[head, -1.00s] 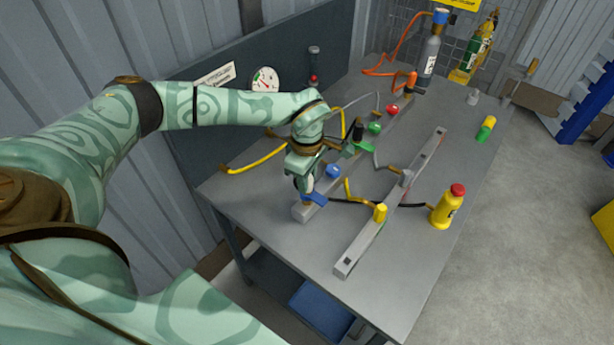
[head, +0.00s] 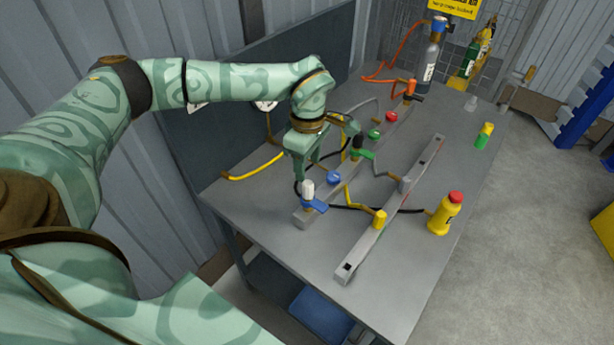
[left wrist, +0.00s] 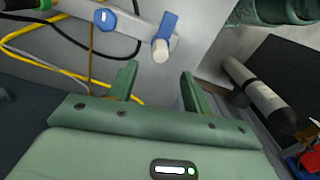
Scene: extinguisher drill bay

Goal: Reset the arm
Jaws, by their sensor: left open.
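My left gripper (head: 308,170) hangs from its arm above the near end of the rear grey rail (head: 305,219), fingers down, open and empty. Just below it is a fitting with a white top (head: 308,188) and a blue lever (head: 314,205). In the left wrist view the spread jaws (left wrist: 158,78) show nothing between them; the white top (left wrist: 160,50) and blue lever (left wrist: 168,24) lie beyond the tips, apart from them. My right gripper is not in view.
The front rail (head: 360,245) carries yellow and grey fittings. A yellow bottle with red cap (head: 444,215) and a yellow-green cylinder (head: 484,135) stand on the grey table (head: 270,235). Yellow and black hoses cross it. A grey gas cylinder (head: 431,55) stands at the back.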

